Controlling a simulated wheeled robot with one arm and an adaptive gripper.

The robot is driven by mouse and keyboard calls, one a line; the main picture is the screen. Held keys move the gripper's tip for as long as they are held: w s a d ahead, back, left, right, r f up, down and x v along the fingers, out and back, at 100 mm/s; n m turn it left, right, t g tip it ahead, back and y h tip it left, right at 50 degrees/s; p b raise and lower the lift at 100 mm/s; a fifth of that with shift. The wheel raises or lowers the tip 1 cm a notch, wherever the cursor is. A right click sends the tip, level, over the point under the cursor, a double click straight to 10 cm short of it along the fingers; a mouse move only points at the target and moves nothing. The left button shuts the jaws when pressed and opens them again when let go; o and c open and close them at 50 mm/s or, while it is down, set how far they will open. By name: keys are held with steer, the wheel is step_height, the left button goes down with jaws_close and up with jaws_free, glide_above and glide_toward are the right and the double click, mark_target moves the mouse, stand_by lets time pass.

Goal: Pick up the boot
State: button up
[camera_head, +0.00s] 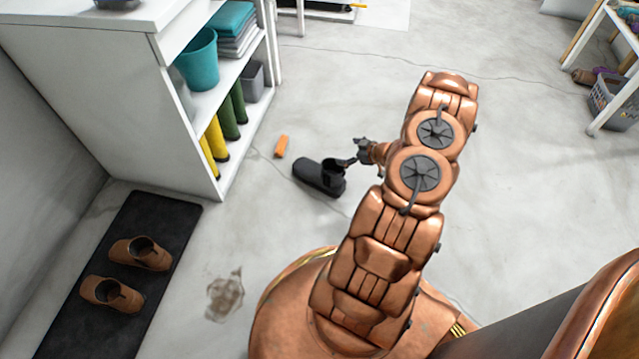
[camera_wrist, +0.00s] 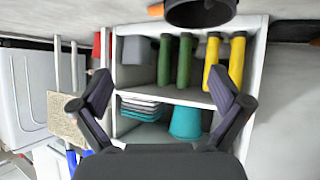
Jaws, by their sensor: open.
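A black boot (camera_head: 318,177) lies on the concrete floor right of the white shelf unit, its opening toward the right. My gripper (camera_head: 353,154) is at the boot's right end, close beside its opening; whether it touches cannot be told. The wrist view is upside down. There the dark round boot opening (camera_wrist: 200,10) shows at the top edge, beyond my open, empty fingers (camera_wrist: 162,82). A pair of brown shoes or boots (camera_head: 140,253) stands on a black mat (camera_head: 175,215) at the lower left.
The white shelf unit (camera_head: 190,165) holds green and yellow boots (camera_head: 217,138), a teal bucket (camera_head: 198,62) and folded cloths. A small orange block (camera_head: 281,146) lies between shelf and black boot. A grey basket (camera_head: 612,100) is at far right. Central floor is mostly clear.

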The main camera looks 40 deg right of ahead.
steer(key=t+y+b, duration=0.1)
steer(key=t+b, duration=0.1)
glide_toward(329, 166)
steer(key=a+r, duration=0.2)
steer(key=b+x, duration=0.4)
steer(key=x, duration=0.3)
steer(key=shift+w+f, duration=0.25)
steer(key=shift+w+a, duration=0.1)
steer(key=shift+w, duration=0.2)
steer(key=c, duration=1.9)
steer(key=shift+o, duration=0.2)
